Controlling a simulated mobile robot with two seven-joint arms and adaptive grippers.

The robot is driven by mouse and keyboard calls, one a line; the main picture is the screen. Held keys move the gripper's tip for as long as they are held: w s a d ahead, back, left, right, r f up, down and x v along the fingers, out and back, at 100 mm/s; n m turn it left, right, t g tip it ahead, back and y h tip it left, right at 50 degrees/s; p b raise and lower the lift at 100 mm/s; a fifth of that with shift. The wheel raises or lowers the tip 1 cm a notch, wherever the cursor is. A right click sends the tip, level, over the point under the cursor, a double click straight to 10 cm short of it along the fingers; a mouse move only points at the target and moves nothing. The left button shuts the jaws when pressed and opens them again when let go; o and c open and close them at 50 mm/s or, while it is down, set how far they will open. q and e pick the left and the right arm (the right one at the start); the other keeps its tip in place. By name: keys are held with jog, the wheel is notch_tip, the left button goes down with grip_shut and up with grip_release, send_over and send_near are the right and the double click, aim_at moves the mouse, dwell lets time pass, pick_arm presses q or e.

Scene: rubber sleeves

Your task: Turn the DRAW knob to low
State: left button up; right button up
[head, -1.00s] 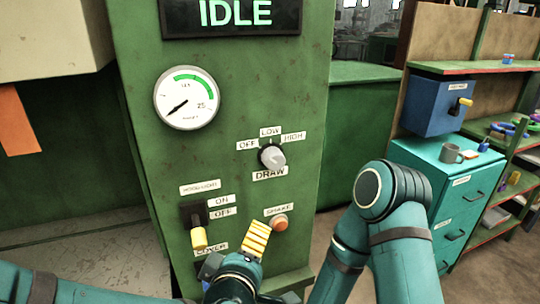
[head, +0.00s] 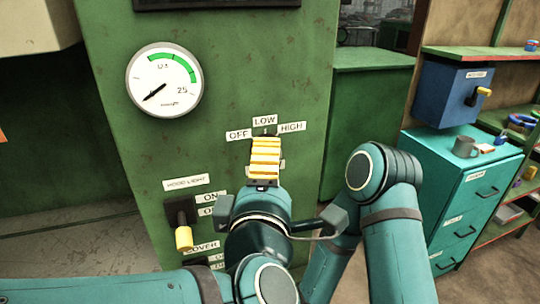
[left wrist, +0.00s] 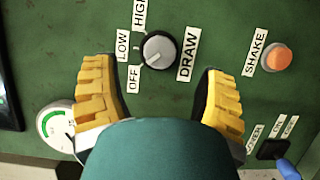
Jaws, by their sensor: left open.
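The DRAW knob (left wrist: 159,49) is a round grey dial with a dark rim on the green panel (left wrist: 200,20). Around it in the left wrist view are the OFF label (left wrist: 134,79), LOW label (left wrist: 122,45), HIGH label (left wrist: 140,13) and DRAW label (left wrist: 187,54). I cannot tell for sure which label the knob points to. My left gripper (left wrist: 158,72) is open, its yellow ribbed fingers spread wide with the knob lying between and just beyond their tips, apart from both. In the head view the left gripper (head: 265,150) covers the knob. My right gripper is out of view.
The orange SHAKE button (left wrist: 277,57) is right of the fingers in the left wrist view. A yellow-handled hood light switch (head: 183,237) and a gauge (head: 165,80) are on the panel. A teal cabinet (head: 470,215) with a mug stands right.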

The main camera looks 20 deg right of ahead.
pick_arm(q)
jog(key=shift+x, duration=2.75)
jog(key=shift+c, duration=0.2)
jog(key=c, duration=1.2)
